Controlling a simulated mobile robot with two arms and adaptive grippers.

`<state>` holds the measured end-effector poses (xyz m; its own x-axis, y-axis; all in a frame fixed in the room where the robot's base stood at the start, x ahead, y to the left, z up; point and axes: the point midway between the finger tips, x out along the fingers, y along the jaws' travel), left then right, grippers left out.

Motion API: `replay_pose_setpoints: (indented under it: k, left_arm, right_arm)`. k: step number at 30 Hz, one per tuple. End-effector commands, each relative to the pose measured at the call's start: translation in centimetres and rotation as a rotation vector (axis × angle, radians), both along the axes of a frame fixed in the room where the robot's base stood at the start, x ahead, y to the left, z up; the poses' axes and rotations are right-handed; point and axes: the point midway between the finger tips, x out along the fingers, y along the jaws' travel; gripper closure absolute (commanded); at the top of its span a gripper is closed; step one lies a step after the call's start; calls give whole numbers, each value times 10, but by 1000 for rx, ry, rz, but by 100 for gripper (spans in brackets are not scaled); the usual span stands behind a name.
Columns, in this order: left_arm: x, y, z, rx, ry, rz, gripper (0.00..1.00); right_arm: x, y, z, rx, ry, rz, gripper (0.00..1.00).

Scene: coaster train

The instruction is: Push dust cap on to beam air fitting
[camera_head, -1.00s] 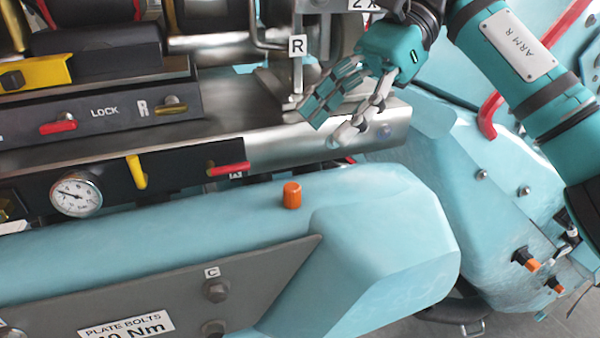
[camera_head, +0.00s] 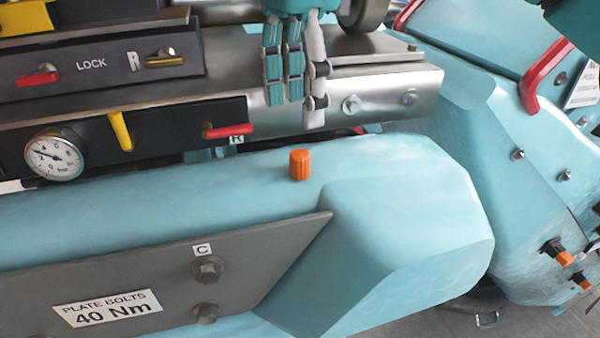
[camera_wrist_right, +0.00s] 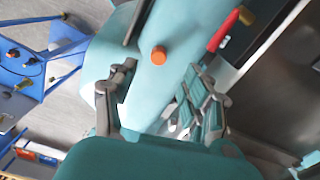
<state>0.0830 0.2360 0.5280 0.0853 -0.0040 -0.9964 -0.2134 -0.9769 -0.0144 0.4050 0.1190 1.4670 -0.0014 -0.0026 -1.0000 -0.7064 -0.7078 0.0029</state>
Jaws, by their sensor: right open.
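An orange ribbed dust cap (camera_head: 299,164) stands upright on top of the light-blue beam (camera_head: 400,165). Whatever is under the cap is hidden, so I cannot tell how far it sits on a fitting. My right gripper (camera_head: 296,100) is behind and above the cap in the head view, fingers pointing down, open and empty. In the right wrist view, the cap (camera_wrist_right: 158,55) appears ahead, between the lines of the spread fingers (camera_wrist_right: 160,82), and apart from them. My left gripper is not in view.
Behind the cap are a red lever (camera_head: 228,130), a yellow lever (camera_head: 121,131) and a pressure gauge (camera_head: 53,158). A grey bolted plate (camera_head: 150,270) covers the beam's front. Orange-and-black fittings (camera_head: 557,251) sit at the lower right. The beam top around the cap is clear.

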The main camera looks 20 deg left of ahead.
Motion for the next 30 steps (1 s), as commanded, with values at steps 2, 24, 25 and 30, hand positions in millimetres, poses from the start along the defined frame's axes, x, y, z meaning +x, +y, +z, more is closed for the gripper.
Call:
replay_pose_setpoints:
  k: [2,24,25,30]
  left_arm:
    - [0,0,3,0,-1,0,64]
    - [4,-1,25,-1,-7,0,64]
    - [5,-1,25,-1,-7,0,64]
    - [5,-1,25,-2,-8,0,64]
  right_arm:
    - [0,-1,-11,0,0,1,50]
    - [1,-2,-78,4,-1,0,50]
    - [1,-2,-78,4,-1,0,50]
    - [1,-2,-78,3,0,1,58]
